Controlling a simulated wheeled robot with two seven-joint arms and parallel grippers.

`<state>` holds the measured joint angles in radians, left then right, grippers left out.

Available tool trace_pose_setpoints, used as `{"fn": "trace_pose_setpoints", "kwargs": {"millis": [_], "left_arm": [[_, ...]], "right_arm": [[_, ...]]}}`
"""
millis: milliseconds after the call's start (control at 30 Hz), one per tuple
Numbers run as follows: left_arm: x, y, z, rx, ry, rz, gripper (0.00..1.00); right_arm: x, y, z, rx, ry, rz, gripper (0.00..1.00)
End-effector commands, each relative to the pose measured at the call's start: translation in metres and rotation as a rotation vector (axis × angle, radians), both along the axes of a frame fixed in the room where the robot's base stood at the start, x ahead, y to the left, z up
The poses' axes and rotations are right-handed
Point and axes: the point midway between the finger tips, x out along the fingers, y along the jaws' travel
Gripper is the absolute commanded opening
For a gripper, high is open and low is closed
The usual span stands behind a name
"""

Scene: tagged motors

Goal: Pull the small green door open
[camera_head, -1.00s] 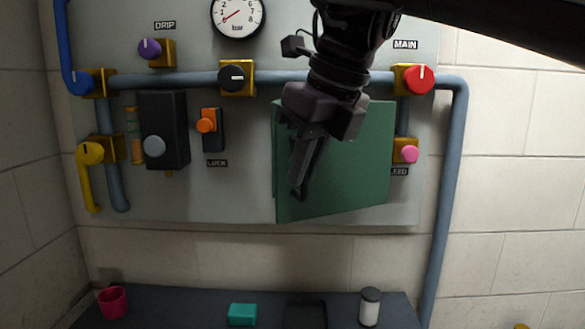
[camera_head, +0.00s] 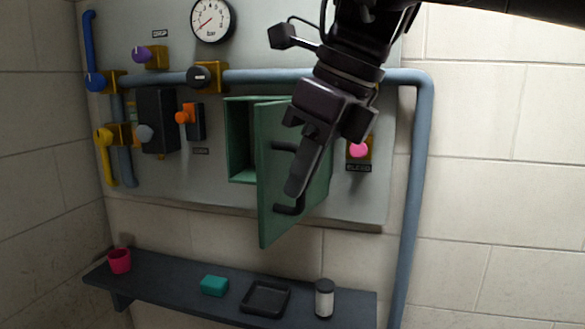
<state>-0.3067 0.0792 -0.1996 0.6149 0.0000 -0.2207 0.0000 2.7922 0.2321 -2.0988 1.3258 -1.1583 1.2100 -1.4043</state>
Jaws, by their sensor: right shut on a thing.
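The small green door (camera_head: 268,195) stands partly open, swung out from its green box (camera_head: 240,145) on the grey panel. The box opening shows at the door's left, and its inside is largely hidden by the door. A dark handle (camera_head: 291,208) sticks out from the door's face near its free left edge. My right gripper (camera_head: 298,188) is shut on the handle, coming down from the upper right, and covers the handle's middle. My left gripper is not in view.
A blue pipe (camera_head: 410,200) runs across the panel and down its right side. A pink knob (camera_head: 358,149) is right of the door. Below, a dark shelf (camera_head: 180,283) holds a pink cup (camera_head: 119,260), teal block (camera_head: 214,285), black tray (camera_head: 265,298) and white-grey canister (camera_head: 324,298).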

Motion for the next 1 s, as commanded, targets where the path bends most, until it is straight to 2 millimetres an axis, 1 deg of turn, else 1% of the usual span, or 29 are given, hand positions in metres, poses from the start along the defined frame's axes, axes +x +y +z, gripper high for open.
{"fn": "trace_pose_setpoints", "kwargs": {"millis": [33,200,400,633,1000], "left_arm": [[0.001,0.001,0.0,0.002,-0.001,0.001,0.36],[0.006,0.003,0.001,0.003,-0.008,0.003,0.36],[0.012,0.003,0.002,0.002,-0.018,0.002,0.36],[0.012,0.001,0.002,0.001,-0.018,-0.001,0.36],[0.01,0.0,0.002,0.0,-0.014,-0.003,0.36]], "right_arm": [[-0.002,-0.007,0.003,0.005,0.0,-0.005,0.0],[-0.004,-0.025,0.003,0.006,-0.002,-0.005,0.0],[-0.005,-0.04,0.003,0.006,0.0,-0.006,0.0],[-0.005,-0.047,0.003,0.005,-0.002,-0.005,0.0],[-0.005,-0.048,0.004,0.007,-0.004,-0.006,0.0]]}}
